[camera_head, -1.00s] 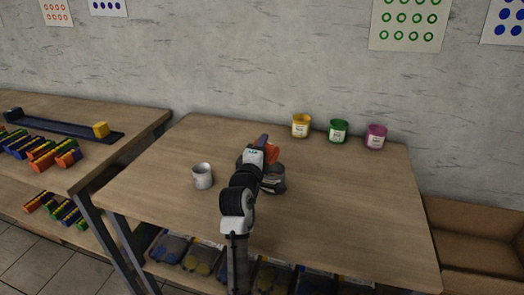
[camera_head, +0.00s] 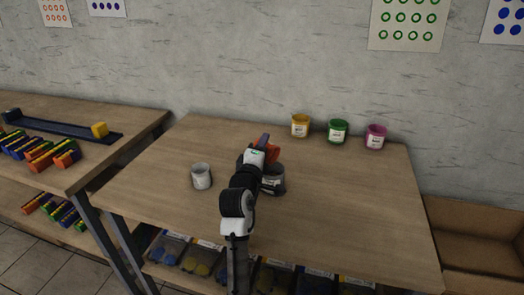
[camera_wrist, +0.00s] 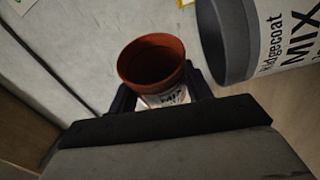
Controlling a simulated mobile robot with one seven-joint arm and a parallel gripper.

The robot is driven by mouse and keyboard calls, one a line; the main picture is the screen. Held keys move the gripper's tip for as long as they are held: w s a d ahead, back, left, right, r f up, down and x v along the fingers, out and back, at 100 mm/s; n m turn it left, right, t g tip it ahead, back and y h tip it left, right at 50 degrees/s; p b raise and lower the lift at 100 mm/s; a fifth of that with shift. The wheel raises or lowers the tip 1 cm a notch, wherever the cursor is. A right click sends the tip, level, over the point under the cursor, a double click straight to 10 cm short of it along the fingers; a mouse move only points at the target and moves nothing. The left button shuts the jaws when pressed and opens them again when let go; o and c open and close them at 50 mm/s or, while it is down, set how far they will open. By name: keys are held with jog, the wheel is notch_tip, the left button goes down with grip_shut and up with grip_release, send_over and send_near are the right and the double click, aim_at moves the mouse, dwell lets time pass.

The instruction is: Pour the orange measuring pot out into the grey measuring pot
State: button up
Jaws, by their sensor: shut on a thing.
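My gripper (camera_wrist: 160,98) is shut on the orange measuring pot (camera_wrist: 165,98). In the head view the orange pot (camera_head: 272,153) is partly hidden by my arm and held above and just behind the grey measuring pot (camera_head: 274,186). The grey pot stands on the table, partly covered by my arm. In the wrist view the grey pot (camera_wrist: 236,40) is large at the right, with black lettering on a pale label. The orange pot is tilted relative to it. Its inside looks dark reddish; I cannot tell whether anything is in it or flowing out.
A whitish pot (camera_head: 202,177) stands left on the table (camera_head: 340,215). Yellow (camera_head: 300,126), green (camera_head: 338,131) and magenta (camera_head: 375,137) pots stand along the back right. The table's right front is clear. Another table (camera_head: 95,108) with coloured pieces is at left.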

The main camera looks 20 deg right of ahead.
jog(key=shift+s+d+r+m+t+h+b, duration=0.15)
jog(key=shift+s+r+m+h+b, duration=0.05)
jog(key=shift+m+b, duration=0.45)
jog(key=shift+s+d+r+m+t+h+b, duration=0.1)
jog(key=shift+s+r+m+t+h+b, duration=0.1)
jog(key=shift+m+b, duration=0.45)
dwell(2.4)
jog(key=shift+p, duration=0.35)
dwell(1.7)
jog(key=shift+w+r+n+p, duration=0.15)
jog(key=shift+n+p, duration=0.15)
jog(key=shift+p, duration=0.2)
jog(key=shift+w+a+n+y+p, duration=0.15)
jog(key=shift+n+y+p, duration=0.25)
jog(key=shift+p, duration=0.7)
jog(key=shift+f+n+p, duration=0.3)
jog(key=shift+n+p, duration=0.2)
jog(key=shift+p, duration=0.2)
jog(key=shift+w+a+f, duration=0.1)
jog(key=shift+f, duration=0.15)
